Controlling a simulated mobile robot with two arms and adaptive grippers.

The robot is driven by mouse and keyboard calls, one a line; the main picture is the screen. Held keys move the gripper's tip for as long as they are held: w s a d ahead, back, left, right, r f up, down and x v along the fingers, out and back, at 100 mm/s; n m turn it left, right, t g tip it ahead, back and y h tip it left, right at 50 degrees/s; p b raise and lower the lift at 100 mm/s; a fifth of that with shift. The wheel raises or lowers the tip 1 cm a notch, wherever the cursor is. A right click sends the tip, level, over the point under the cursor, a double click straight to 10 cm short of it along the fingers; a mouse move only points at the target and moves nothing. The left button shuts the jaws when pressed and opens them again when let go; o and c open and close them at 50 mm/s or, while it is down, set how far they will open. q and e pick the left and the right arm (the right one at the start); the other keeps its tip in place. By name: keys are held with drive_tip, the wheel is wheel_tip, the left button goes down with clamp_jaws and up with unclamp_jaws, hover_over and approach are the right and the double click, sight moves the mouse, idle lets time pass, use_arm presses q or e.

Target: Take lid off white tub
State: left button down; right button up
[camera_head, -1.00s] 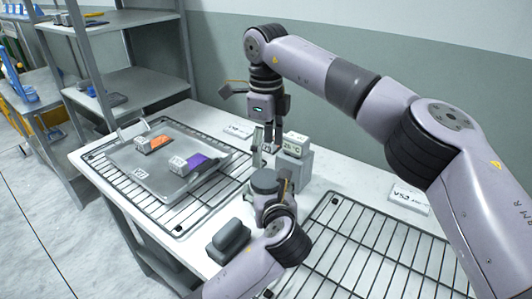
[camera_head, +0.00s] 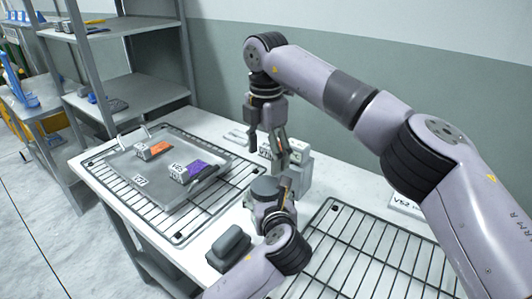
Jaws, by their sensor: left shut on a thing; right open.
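I cannot make out the white tub or its lid; the spot between my two grippers is crowded and partly hidden. My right gripper (camera_head: 272,148) hangs from above, open, with its fingers pointing down just left of a grey box-shaped device (camera_head: 303,168). My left gripper (camera_head: 283,190) is just below it, close to the device's front left. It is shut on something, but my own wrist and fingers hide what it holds. The two grippers are very near each other.
A grey tray (camera_head: 142,181) with an orange-marked block (camera_head: 153,149) and a purple-marked block (camera_head: 193,172) lies on a wire rack (camera_head: 176,238) at left. A dark rounded block (camera_head: 230,245) sits at the front edge. Another wire rack (camera_head: 370,255) lies at right. Shelves (camera_head: 125,95) stand behind left.

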sight(266, 185)
drive_tip(key=shift+f+m, duration=0.15)
drive_tip(key=shift+m, duration=0.45)
drive_tip(key=shift+f, duration=3.9)
drive_tip(key=shift+c, duration=0.4)
drive_tip(key=c, duration=0.8)
drive_tip(key=o, duration=1.2)
drive_tip(key=shift+c, duration=0.2)
